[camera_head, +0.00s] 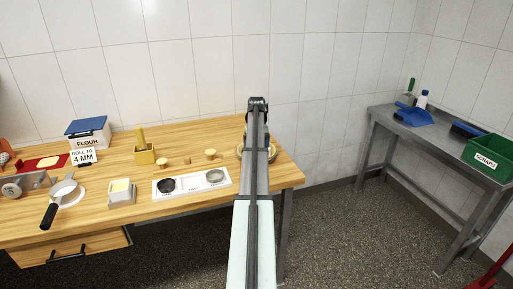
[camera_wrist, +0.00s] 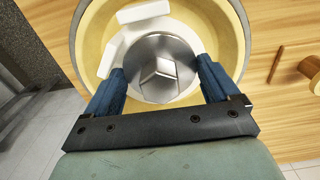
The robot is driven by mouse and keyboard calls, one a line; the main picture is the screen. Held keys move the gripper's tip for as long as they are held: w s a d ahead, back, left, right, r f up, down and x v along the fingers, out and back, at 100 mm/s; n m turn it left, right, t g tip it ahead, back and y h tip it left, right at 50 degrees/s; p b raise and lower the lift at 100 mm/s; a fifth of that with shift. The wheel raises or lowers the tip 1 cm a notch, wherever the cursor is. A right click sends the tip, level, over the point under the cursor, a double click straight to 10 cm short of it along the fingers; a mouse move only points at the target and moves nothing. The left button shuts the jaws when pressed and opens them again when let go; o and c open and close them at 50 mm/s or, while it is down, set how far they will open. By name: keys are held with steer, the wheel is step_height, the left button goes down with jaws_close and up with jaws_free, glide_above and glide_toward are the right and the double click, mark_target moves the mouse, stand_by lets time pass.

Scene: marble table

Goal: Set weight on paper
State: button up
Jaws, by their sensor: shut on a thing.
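My gripper (camera_wrist: 163,72) is shut on the weight (camera_wrist: 165,52), a shiny round metal piece with a faceted knob on top, with one blue finger on each side. The weight is over the white paper (camera_wrist: 145,13), whose flaps show beside it inside a round cream-coloured dish (camera_wrist: 86,42). I cannot tell whether the weight's underside touches the paper. In the head view, my arm hides the weight, the paper and most of the dish; only the dish's rim (camera_head: 240,152) shows on either side of the arm, near the wooden table's right end.
Left of the dish are a white tray (camera_head: 193,192) with two round inserts, small wooden pieces (camera_head: 211,154), a yellow tool (camera_head: 144,150), a butter-coloured block in a white container (camera_head: 121,192), a pan (camera_head: 63,196) and a flour box (camera_head: 88,130). A steel side table (camera_head: 390,118) stands apart at right.

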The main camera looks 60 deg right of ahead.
steer(key=shift+f, duration=0.2)
stand_by(0.5)
steer(key=o, duration=1.2)
steer(key=shift+c, duration=0.2)
step_height(320, 180, up, 14)
steer(key=shift+w+f, duration=0.1)
